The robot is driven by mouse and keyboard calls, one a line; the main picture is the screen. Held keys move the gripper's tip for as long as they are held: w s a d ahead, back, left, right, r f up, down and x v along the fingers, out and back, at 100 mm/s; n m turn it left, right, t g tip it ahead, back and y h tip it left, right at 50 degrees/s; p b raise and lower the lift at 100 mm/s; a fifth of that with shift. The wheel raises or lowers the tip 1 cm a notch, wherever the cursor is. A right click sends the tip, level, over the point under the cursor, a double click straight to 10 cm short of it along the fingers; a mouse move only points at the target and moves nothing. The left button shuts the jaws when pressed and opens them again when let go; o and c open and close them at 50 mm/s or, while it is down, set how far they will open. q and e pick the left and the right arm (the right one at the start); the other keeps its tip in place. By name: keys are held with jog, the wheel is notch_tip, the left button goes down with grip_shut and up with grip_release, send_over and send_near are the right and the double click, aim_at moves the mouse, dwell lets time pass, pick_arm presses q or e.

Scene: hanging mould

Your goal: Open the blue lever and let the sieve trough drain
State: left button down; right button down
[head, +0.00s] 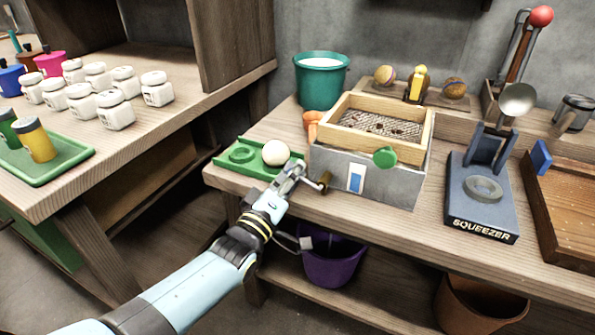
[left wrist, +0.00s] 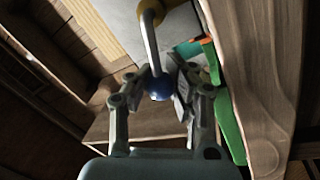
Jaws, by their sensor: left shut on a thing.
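The sieve trough is a grey box (head: 375,178) with a wooden-framed sieve (head: 380,122) on top, standing on the bench. A green knob (head: 385,157) and a small blue-and-white window (head: 355,177) are on its front. A brass fitting (head: 323,182) sticks out low at its left front corner. My left gripper (head: 297,172) is at that corner. In the left wrist view the blue lever, a bent metal rod with a blue ball end (left wrist: 160,88), runs from a brass fitting (left wrist: 150,7) down between the fingers of my gripper (left wrist: 166,84), which is shut on it. My right gripper is out of view.
A green tray (head: 238,167) with a white ball (head: 275,152) lies just left of the trough. A purple bucket (head: 330,262) stands below the bench edge. The blue squeezer (head: 482,212) stands to the right, a teal bucket (head: 321,85) behind.

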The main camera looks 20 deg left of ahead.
pick_arm(q)
jog(key=shift+s+f+n, duration=0.3)
jog(key=shift+f+n, duration=0.3)
jog(key=shift+f, duration=0.05)
jog(key=c, duration=1.7)
grip_release()
jog(key=o, duration=0.4)
jog(key=shift+s+a+r, duration=0.1)
jog(key=shift+a+r, duration=0.05)
jog(key=shift+r, duration=0.05)
jog(key=shift+o, duration=1.2)
jog(key=shift+r, duration=0.1)
